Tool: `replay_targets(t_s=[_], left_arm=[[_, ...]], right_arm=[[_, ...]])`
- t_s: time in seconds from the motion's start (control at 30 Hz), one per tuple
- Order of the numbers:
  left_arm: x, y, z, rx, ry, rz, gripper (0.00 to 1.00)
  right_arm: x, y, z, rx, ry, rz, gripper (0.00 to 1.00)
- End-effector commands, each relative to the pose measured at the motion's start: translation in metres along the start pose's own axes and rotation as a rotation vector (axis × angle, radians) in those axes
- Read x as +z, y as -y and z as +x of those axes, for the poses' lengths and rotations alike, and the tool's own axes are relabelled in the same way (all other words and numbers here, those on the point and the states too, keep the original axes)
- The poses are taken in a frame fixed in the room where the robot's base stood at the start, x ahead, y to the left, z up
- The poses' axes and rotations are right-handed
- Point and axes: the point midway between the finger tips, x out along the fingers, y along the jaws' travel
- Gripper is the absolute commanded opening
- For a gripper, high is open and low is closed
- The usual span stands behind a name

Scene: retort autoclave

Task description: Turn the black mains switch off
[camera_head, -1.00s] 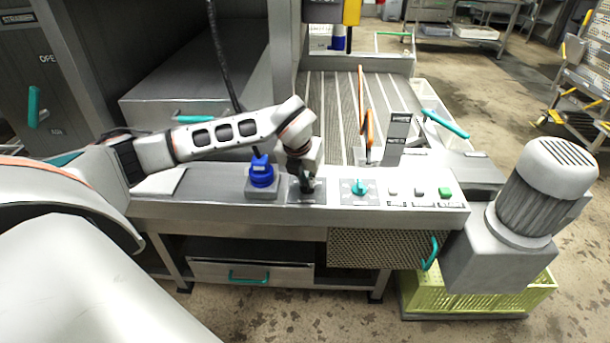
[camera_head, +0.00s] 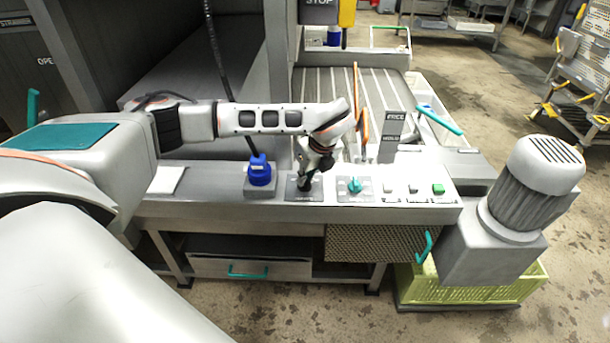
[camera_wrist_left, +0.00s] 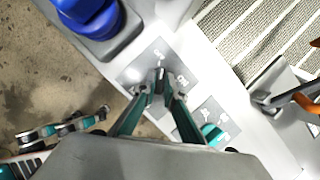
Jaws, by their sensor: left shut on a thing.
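The black mains switch (camera_wrist_left: 159,81) sits on a grey square plate (camera_wrist_left: 137,73) on the control panel, between the blue plug and the teal knob. My left gripper (camera_head: 304,184) reaches down onto this plate from above. In the left wrist view its two teal-sided fingers (camera_wrist_left: 160,95) close in on the switch handle, and the jaws are shut on it. In the head view the gripper hides most of the switch. My right gripper is in neither view.
A blue plug (camera_head: 260,171) with a black cable stands just left of the switch. A teal knob (camera_head: 354,185) and several push buttons, one of them a green button (camera_head: 438,189), lie to the right. An orange-handled tool (camera_head: 362,125) stands behind the panel.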

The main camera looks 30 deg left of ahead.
Motion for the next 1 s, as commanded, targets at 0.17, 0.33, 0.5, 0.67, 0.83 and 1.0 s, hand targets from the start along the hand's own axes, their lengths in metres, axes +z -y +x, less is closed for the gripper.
replay_targets(t_s=[0.17, 0.33, 0.5, 0.67, 0.83, 1.0], left_arm=[[-0.0001, 0.0010, -0.0009, 0.037, -0.002, -0.089, 0.00], [-0.0003, 0.0007, -0.0003, 0.060, -0.002, -0.141, 0.00], [-0.0008, 0.0008, 0.0001, 0.070, -0.003, -0.165, 0.00], [-0.0010, 0.0008, 0.0003, 0.072, -0.003, -0.170, 0.00], [-0.0011, 0.0007, 0.0004, 0.072, -0.003, -0.170, 0.00], [-0.0011, 0.0007, 0.0004, 0.072, -0.003, -0.169, 0.26]], right_arm=[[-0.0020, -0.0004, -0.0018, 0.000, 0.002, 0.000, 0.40], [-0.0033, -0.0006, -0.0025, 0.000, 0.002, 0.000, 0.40], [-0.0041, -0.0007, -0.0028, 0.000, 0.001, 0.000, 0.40], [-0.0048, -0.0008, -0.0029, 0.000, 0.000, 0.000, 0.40], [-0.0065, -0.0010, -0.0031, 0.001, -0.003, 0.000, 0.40], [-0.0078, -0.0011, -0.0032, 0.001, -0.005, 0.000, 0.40]])
